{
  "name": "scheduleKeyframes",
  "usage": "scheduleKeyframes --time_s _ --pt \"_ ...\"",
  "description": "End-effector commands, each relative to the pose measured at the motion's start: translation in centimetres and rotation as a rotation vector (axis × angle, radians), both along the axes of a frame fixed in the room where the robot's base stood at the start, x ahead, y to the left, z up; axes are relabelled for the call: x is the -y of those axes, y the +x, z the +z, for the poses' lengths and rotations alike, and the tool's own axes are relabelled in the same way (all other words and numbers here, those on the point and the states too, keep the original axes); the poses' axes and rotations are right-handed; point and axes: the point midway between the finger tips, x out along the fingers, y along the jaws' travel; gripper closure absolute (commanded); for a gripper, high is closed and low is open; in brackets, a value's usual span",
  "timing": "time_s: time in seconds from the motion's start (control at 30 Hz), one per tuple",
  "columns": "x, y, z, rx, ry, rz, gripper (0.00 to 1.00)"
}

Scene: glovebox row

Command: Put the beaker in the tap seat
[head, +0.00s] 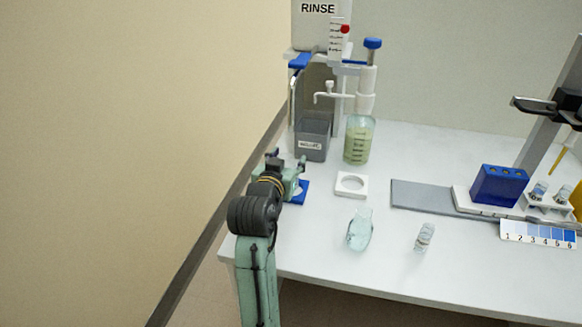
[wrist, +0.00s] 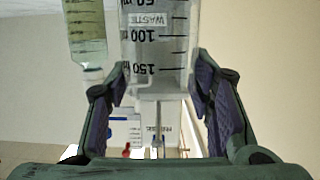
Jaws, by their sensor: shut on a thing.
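My gripper (wrist: 155,85) is shut on a clear beaker (wrist: 158,50) with black volume marks, which stands between the two fingers in the wrist view. A WASTE label shows through its glass. In the head view my gripper (head: 286,163) is low at the left end of the bench, and it hides the beaker there. A blue seat (head: 304,187) shows partly beside and under my gripper. The white tap (head: 326,97) hangs above and behind it. From these views I cannot tell the gap between beaker and seat.
A grey waste bin (head: 310,143) stands close behind my gripper. A bottle of greenish liquid (head: 358,142) and a white holed plate (head: 351,184) are to the right. A glass vessel (head: 360,231) and a small vial (head: 424,239) are nearer the front edge.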

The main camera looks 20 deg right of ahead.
Motion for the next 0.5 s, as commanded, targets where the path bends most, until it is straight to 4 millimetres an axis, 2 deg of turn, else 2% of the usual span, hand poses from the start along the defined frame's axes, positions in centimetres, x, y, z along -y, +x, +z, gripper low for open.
scheduleKeyframes --time_s 0.1,0.23,0.5 --pt "1.3 1.4 0.0 -0.001 0.000 -0.001 0.71" --pt "1.7 1.9 -0.5 -0.001 0.001 0.000 0.71" --pt "1.6 1.9 -3.7 -0.001 0.000 0.000 0.71"
